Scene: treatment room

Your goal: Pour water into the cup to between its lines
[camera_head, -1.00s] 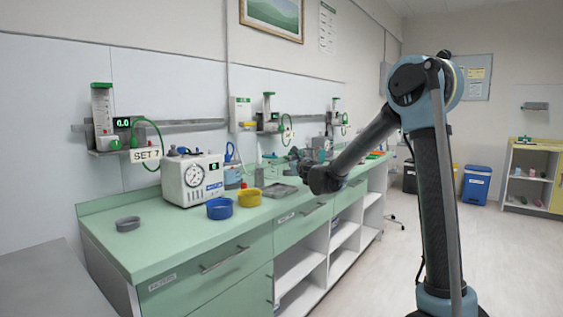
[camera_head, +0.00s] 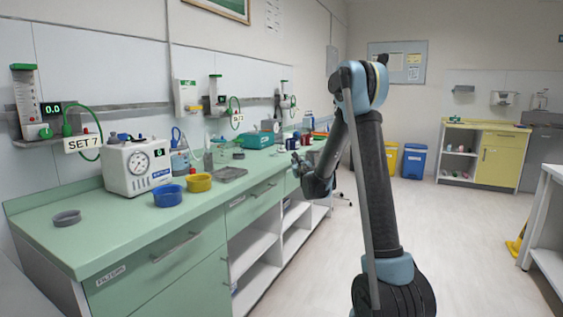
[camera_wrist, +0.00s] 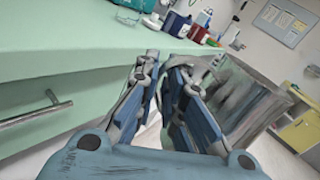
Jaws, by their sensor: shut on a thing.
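My gripper (camera_head: 299,162) is small and dark in the head view, beside the counter's front edge. In the wrist view its blue fingers (camera_wrist: 168,85) are shut on a clear, grey-looking vessel (camera_wrist: 258,105), which seems to be a jug. The vessel's body shows to the right of the fingers; its grip part is mostly hidden, and I cannot tell a water level. Several cups or mugs, red and dark blue (camera_head: 306,139), stand far along the green counter (camera_head: 110,228). They also show at the top of the wrist view (camera_wrist: 178,24). I cannot make out a cup with lines.
A white gauge unit (camera_head: 138,167), blue bowl (camera_head: 168,196), yellow bowl (camera_head: 199,182), grey dish (camera_head: 67,218) and grey tray (camera_head: 229,174) stand on the counter. Open floor (camera_head: 455,235) lies to the right. A yellow cabinet (camera_head: 500,160) and blue bin (camera_head: 414,161) stand beyond.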

